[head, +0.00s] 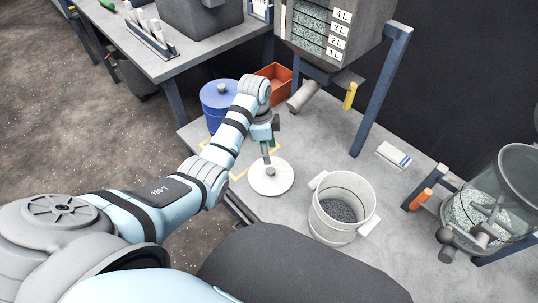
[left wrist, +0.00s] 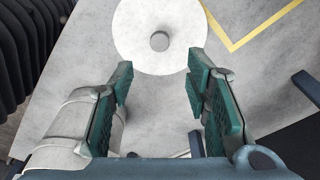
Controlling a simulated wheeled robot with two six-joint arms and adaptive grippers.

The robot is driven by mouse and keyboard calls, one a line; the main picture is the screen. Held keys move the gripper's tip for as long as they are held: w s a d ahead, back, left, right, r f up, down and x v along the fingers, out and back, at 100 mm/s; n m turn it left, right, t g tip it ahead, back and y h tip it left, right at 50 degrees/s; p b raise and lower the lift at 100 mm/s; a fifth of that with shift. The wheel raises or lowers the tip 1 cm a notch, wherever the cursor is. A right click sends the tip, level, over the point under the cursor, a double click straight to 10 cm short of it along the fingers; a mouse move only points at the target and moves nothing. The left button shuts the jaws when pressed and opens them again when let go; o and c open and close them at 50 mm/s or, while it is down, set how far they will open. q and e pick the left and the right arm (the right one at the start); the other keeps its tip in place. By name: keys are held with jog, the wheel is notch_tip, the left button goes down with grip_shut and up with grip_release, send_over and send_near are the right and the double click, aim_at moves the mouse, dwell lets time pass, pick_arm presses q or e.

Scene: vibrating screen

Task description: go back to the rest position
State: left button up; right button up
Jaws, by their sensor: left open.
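My left arm reaches in from the left in the head view, and its gripper (head: 268,150) is over the table, just behind a white round lid (head: 271,178) with a grey knob. In the left wrist view the gripper (left wrist: 160,100) has its two green-padded fingers wide apart with nothing between them. The lid (left wrist: 135,35) lies flat on the table beyond the fingertips, its knob near the top middle. My right gripper is not in view.
A white bucket (head: 317,215) holding grey grains stands right of the lid. A blue pot (head: 215,97) and an orange bin (head: 272,88) stand behind. A hopper (head: 330,35) on blue legs and a clear drum (head: 490,205) stand further right. Table (head: 390,200) has some free room.

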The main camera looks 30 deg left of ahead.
pick_arm(q)
jog(key=shift+a+r, duration=0.1)
jog(key=shift+r, duration=0.85)
